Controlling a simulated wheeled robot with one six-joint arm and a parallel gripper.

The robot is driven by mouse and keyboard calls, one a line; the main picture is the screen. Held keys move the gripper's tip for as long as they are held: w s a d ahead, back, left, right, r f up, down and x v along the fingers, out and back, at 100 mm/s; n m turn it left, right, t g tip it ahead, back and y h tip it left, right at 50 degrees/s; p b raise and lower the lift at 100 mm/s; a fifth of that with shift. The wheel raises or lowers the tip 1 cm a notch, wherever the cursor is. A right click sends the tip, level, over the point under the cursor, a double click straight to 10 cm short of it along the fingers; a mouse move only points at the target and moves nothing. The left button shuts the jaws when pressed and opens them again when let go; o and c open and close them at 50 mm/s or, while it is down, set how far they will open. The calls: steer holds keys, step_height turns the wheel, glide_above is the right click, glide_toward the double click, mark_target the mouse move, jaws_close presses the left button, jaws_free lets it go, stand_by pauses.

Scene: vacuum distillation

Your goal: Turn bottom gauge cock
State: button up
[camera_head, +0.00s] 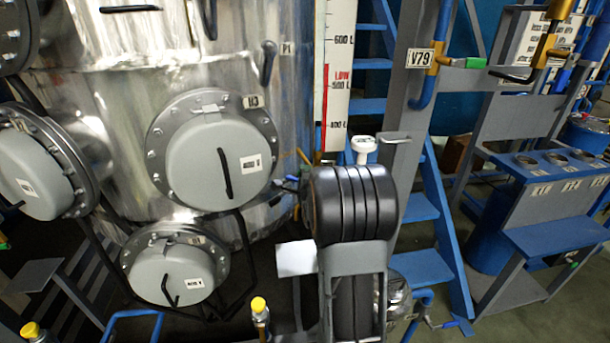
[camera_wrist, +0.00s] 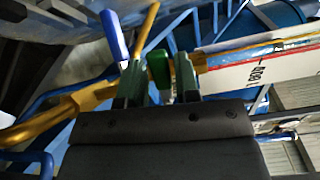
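The level gauge's white scale board (camera_head: 337,70), with a red LOW band, stands upright beside the steel vessel. It also shows at the right of the wrist view (camera_wrist: 260,72). In the wrist view, a green handle (camera_wrist: 158,68) lies between the two fingers of my gripper (camera_wrist: 159,82), with narrow gaps at its sides. A blue handle (camera_wrist: 115,36) is just outside the left finger, by yellow pipework (camera_wrist: 70,108). I cannot tell which handle belongs to the bottom cock. In the head view, my arm largely hides the lower gauge end.
The steel vessel (camera_head: 110,85) with round flanged covers (camera_head: 215,165) is on the left. Blue stairs (camera_head: 420,208) rise behind my arm. A yellow-topped post (camera_head: 259,308) stands low in front. A grey-and-blue rack (camera_head: 550,165) is at right, with some open floor before it.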

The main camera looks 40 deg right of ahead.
steer(key=shift+w, duration=0.1)
jaws_close()
stand_by(0.3)
